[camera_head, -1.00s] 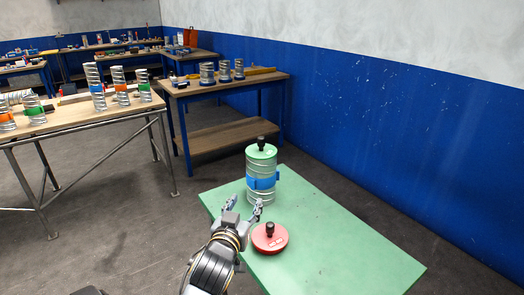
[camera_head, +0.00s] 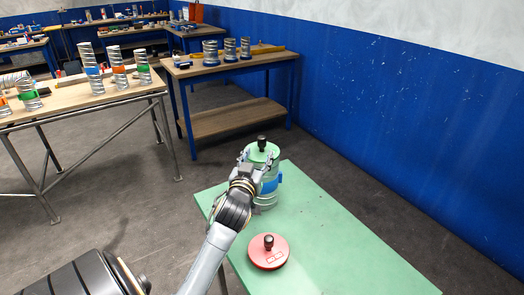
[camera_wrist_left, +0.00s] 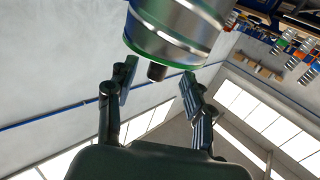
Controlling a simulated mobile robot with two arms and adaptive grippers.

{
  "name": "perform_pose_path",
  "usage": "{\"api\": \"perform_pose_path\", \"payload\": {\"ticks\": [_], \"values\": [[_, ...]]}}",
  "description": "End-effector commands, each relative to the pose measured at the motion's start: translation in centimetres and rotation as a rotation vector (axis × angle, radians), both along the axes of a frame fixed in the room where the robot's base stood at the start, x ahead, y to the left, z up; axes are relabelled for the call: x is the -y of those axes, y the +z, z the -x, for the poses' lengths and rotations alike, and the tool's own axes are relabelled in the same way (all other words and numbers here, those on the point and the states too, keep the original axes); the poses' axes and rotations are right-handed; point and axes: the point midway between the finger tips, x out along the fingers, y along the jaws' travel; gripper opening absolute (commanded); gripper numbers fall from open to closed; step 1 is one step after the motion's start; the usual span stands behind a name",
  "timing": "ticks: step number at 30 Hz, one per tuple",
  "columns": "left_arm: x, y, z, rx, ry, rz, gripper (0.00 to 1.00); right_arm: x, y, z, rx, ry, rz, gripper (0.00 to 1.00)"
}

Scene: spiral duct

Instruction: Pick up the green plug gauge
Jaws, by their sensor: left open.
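The green plug gauge (camera_head: 256,149) sits in the top of an upright metal spiral duct (camera_head: 266,200) with a blue band, on the green table. Its black knob points up. My left gripper (camera_head: 258,158) is at the near side of the duct's top, its fingers open and empty. In the left wrist view the picture is turned over: the gauge's green rim and black knob (camera_wrist_left: 157,72) hang below the duct. The knob shows between the open fingertips of the left gripper (camera_wrist_left: 158,84); I cannot tell the depth gap. My right gripper is not in view.
A red plug gauge (camera_head: 268,252) with a black knob lies on the green table (camera_head: 345,240), nearer me. A wooden bench (camera_head: 60,97) with several ducts stands at the left, another bench (camera_head: 230,68) behind. A blue and grey wall (camera_head: 400,110) runs along the right.

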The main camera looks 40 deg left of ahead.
Motion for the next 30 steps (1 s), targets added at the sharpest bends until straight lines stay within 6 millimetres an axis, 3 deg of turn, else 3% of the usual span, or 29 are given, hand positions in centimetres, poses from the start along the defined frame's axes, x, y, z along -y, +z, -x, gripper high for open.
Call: {"api": "perform_pose_path", "payload": {"ticks": [9, 16, 24, 26, 30], "values": [[-1.5, 0.3, -2.5, -0.002, 0.0, 0.0, 0.52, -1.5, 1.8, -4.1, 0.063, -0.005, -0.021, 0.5], [-2.8, -0.1, -4.8, -0.002, 0.0, 0.001, 0.52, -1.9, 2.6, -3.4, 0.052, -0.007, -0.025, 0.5], [-2.9, -0.2, -5.1, 0.0, -0.001, 0.0, 0.52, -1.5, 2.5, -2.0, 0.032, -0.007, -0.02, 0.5], [-2.9, -0.2, -5.1, 0.0, -0.001, 0.0, 0.44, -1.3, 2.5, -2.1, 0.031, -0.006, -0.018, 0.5], [-2.9, -0.2, -5.1, -0.001, -0.001, 0.0, 0.15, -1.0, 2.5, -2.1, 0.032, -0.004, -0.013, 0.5]]}}
